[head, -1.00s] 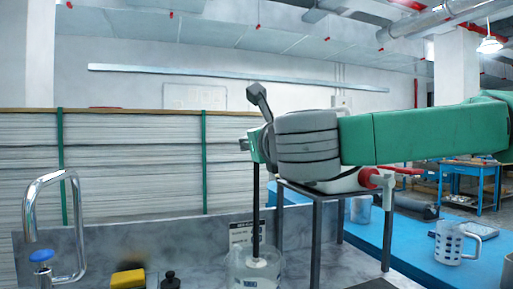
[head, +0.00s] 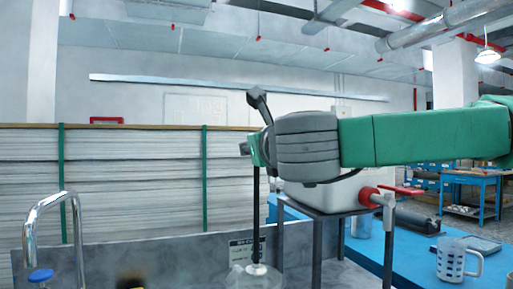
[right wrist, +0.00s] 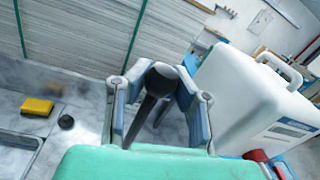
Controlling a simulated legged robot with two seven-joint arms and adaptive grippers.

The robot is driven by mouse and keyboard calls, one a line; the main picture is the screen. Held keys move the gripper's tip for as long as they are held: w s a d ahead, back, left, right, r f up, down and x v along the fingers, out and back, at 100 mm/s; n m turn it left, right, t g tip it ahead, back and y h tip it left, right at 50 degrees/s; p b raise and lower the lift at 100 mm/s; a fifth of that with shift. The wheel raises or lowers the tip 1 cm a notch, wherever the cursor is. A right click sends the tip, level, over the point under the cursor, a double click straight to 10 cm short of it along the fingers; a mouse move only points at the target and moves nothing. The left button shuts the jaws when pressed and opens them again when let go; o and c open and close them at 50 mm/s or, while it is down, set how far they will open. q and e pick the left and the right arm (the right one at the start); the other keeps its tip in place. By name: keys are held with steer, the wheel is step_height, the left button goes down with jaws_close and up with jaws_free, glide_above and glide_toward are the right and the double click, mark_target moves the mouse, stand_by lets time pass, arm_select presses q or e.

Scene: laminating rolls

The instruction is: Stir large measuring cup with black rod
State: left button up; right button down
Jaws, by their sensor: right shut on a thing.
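My right gripper (head: 258,150) reaches in from the right in the head view. It is shut on the upright black rod (head: 256,205), whose thick top end sticks up above the fingers. The rod hangs down to a pale disc (head: 257,269) at its lower end, at about the rim of the clear large measuring cup (head: 238,279). The cup is mostly cut off by the bottom edge. In the right wrist view the rod (right wrist: 150,108) stands between the two fingers (right wrist: 160,88); the cup is hidden there. My left gripper is not in view.
A white container (head: 325,193) with a red tap (head: 369,196) sits on a dark metal stand (head: 316,245) close right of the cup. A chrome faucet (head: 77,240) stands at left. A yellow sponge (right wrist: 37,107) lies nearby.

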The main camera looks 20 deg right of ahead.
steer(key=shift+r, duration=0.15)
steer(key=shift+r+p, duration=1.25)
steer(key=shift+r, duration=0.75)
steer(key=shift+f, duration=0.1)
steer(key=shift+f, duration=0.1)
